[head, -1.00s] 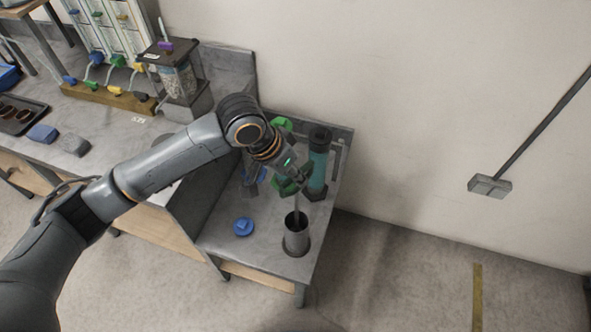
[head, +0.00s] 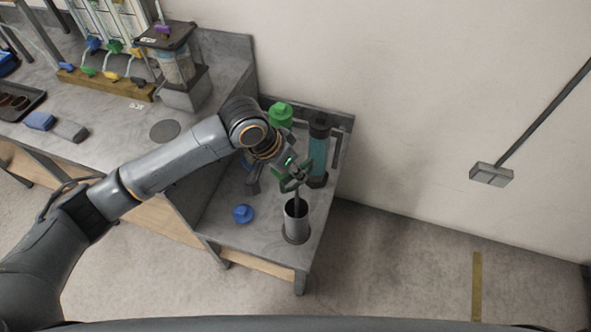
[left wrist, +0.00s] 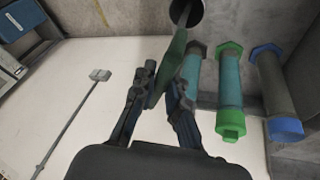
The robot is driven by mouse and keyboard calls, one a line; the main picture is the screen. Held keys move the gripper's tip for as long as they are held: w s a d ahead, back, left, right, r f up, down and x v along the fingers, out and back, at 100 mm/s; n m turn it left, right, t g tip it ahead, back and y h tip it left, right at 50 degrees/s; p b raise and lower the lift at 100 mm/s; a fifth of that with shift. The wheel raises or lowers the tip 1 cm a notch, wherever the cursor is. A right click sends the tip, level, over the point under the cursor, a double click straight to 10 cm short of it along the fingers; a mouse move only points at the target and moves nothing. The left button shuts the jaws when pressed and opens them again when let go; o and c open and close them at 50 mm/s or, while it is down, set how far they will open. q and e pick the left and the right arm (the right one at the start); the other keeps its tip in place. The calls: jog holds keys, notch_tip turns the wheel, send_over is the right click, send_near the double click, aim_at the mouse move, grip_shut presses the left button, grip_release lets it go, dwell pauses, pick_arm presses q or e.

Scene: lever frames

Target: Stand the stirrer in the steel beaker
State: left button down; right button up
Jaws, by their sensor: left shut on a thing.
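The steel beaker (head: 297,224) stands upright near the front right of the low grey bench; its dark mouth shows at the top of the left wrist view (left wrist: 190,8). My left gripper (head: 295,178) is above it, shut on the stirrer (head: 296,206). The stirrer's thin grey shaft runs down into the beaker's mouth. Its flat green upper part (left wrist: 172,62) is between the fingers in the left wrist view. The lower end is hidden inside the beaker, so I cannot tell whether it touches the bottom. My right gripper is not in view.
Behind the gripper stand a teal cylinder with a dark cap (head: 318,148) and a green-capped one (head: 281,115). The higher bench (head: 110,145) at left holds a blender-like jar (head: 178,70). Bare floor lies right.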

pick_arm(q)
jog(key=shift+f, duration=1.15)
jog(key=c, duration=1.3)
grip_release()
jog(key=v, duration=1.2)
